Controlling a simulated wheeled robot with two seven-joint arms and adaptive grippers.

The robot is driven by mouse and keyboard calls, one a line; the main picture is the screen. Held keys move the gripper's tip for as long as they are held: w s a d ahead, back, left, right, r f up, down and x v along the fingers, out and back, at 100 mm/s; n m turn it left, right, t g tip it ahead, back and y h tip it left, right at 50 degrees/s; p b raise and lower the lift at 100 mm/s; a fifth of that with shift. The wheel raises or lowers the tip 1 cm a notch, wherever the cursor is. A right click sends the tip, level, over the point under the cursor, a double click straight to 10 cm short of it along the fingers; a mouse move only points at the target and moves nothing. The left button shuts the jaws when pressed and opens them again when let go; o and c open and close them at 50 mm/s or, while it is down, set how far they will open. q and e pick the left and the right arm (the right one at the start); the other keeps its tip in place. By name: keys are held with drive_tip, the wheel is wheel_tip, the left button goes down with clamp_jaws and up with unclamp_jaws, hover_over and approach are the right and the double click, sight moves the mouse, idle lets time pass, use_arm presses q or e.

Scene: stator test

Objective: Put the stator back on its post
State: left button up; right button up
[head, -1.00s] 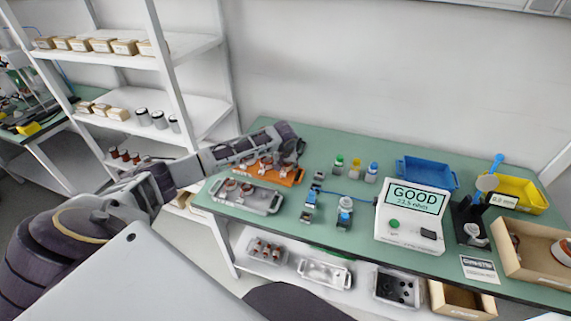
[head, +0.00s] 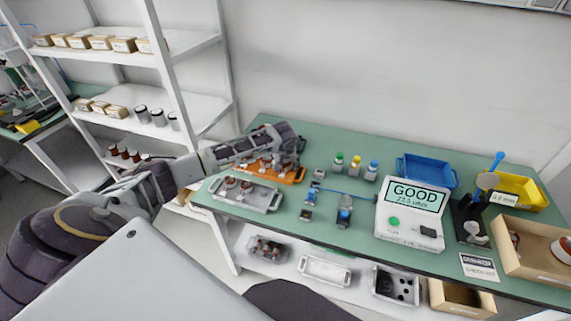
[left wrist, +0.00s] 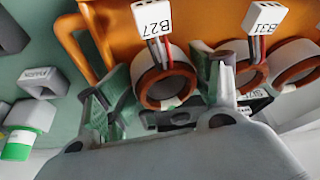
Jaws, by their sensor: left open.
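My left gripper (head: 288,150) is over the orange tray (head: 297,176) at the left end of the green bench. In the left wrist view the left gripper (left wrist: 160,105) is open, with one finger on each side of a white and copper stator ring (left wrist: 150,73) tagged B27. I cannot tell whether the fingers touch it. A second stator (left wrist: 247,75), tagged B31, stands just right of the right finger. The orange tray (left wrist: 120,22) lies behind both. Whether a post is inside the ring is unclear. My right gripper is out of view.
A grey tray (head: 262,197) with copper parts sits in front of the orange one. Right of them are small fixtures (head: 345,212), capped bottles (head: 355,163), a meter reading GOOD (head: 412,205), a blue bin (head: 427,170) and a yellow bin (head: 520,188). Shelves (head: 150,95) stand at left.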

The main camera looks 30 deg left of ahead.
use_arm(q)
drive_tip(key=shift+w+r, duration=0.15)
drive_tip(key=shift+r, duration=0.3)
drive_tip(key=shift+r+p, duration=0.1)
drive_tip(key=shift+p, duration=0.25)
drive_tip(key=shift+r+p, duration=2.2)
drive_tip(key=shift+p, duration=0.3)
drive_tip(key=o, duration=0.6)
drive_tip(key=shift+c, duration=0.2)
drive_tip(key=shift+r, duration=0.1)
